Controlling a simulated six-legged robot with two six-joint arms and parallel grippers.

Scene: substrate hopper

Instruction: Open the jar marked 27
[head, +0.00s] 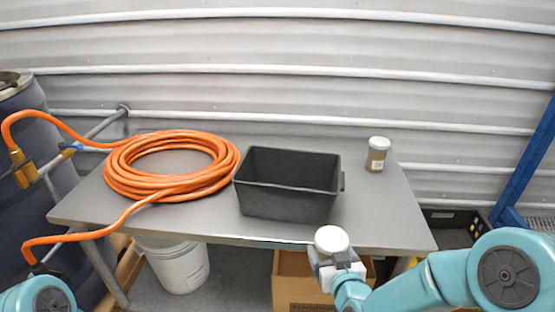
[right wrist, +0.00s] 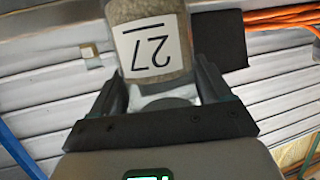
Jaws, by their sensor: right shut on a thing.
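The jar marked 27 (right wrist: 155,45) is in my right gripper (right wrist: 161,78), with its label upside down in the right wrist view. Its white lid (head: 332,239) faces up in the head view and looks in place.
A grey table (head: 400,225) carries a coiled orange hose (head: 125,178), a black open bin (head: 285,205) and another white-lidded jar (head: 377,156) at the back right. A white bucket (head: 180,268) and a cardboard box (head: 290,285) stand below. The table's right front is clear.

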